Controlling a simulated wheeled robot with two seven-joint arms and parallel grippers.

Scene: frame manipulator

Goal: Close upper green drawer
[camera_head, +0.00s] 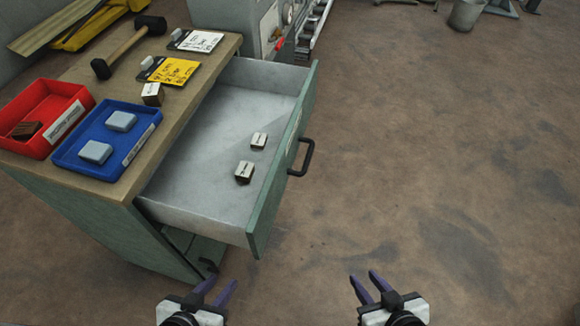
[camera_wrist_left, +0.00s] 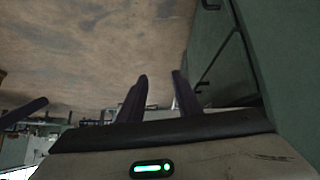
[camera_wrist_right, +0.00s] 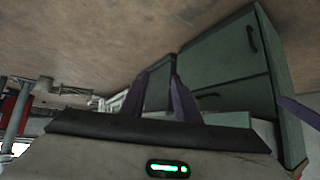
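The upper green drawer (camera_head: 283,165) is pulled well out of the cabinet in the head view. Its black handle (camera_head: 303,158) is on the front face, which points right. My left gripper (camera_head: 219,284) is open and empty, near the bottom of the head view, below the drawer's near corner. My right gripper (camera_head: 366,280) is open and empty over the floor, right of and below the drawer front. Neither touches the drawer. Green cabinet surfaces with black handles also show in the left wrist view (camera_wrist_left: 285,60) and right wrist view (camera_wrist_right: 225,60).
The cabinet's wooden top (camera_head: 185,100) carries a red tray (camera_head: 75,95), a blue tray (camera_head: 70,165) with two grey blocks, a mallet (camera_head: 125,48), and cards. A grey machine (camera_head: 230,15) stands behind. The floor (camera_head: 440,150) right of the drawer is clear.

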